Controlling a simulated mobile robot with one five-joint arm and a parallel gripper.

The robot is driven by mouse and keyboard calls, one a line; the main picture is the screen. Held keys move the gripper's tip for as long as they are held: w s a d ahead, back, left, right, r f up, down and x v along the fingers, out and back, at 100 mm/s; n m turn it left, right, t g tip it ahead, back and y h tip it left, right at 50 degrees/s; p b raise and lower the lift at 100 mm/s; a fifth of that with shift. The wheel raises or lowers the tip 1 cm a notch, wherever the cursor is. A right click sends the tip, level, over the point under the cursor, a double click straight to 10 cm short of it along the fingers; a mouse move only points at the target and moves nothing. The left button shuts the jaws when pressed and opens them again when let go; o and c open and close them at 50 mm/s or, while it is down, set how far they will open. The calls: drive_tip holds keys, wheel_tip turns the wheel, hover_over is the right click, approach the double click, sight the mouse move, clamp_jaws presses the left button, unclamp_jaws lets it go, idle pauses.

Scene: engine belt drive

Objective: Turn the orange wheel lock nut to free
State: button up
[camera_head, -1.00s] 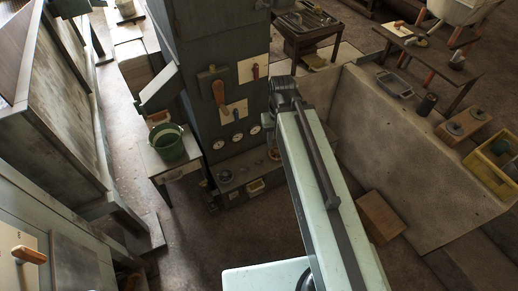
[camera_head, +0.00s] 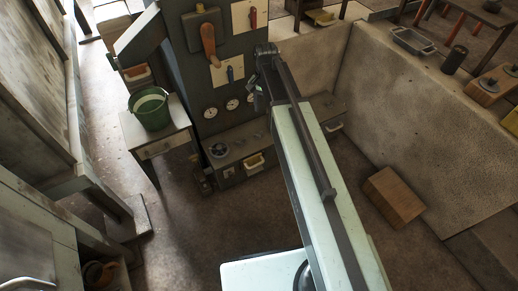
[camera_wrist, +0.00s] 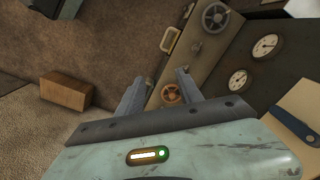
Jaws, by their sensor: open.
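In the wrist view, a small orange-brown spoked wheel (camera_wrist: 171,94) sits on the low ledge of the dark machine, beside the right finger. The lock nut at its hub is too small to make out. My gripper (camera_wrist: 160,84) is open and empty, its two grey fingers apart. The wheel appears beyond the fingers, with no clear contact. In the head view my gripper (camera_head: 260,97) is small and dark in front of the machine's face, and I cannot make out the orange wheel there.
A grey handwheel (camera_wrist: 215,17) is on the same ledge. Gauges (camera_head: 210,112) and a lever with an orange handle (camera_head: 208,40) are on the panel. A green bucket (camera_head: 151,110) stands on a small table at left. A brown box (camera_head: 394,196) lies at right. Floor in front is clear.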

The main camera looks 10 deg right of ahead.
sight(258, 134)
drive_tip(key=w+f+m+b, duration=0.2)
drive_tip(key=w+f+b, duration=0.2)
drive_tip(key=f+b, duration=0.3)
drive_tip(key=w+f+m+b, duration=0.3)
drive_tip(key=w+f+b, duration=0.2)
drive_tip(key=f, duration=0.5)
drive_tip(key=w+f+m+b, duration=0.2)
drive_tip(key=w+f+b, duration=0.3)
drive_tip(key=f+b, duration=0.3)
drive_tip(key=shift+w+f+b, duration=0.25)
drive_tip(key=shift+f+b, duration=0.05)
drive_tip(key=shift+b, duration=0.4)
drive_tip(key=shift+w+r+m, duration=0.1)
drive_tip(key=shift+m, duration=0.2)
wheel_tip(258, 134, down, 8)
drive_tip(key=b, duration=0.7)
drive_tip(key=shift+b, duration=0.4)
drive_tip(key=shift+r, duration=0.15)
drive_tip(key=shift+d, duration=0.1)
clamp_jaws()
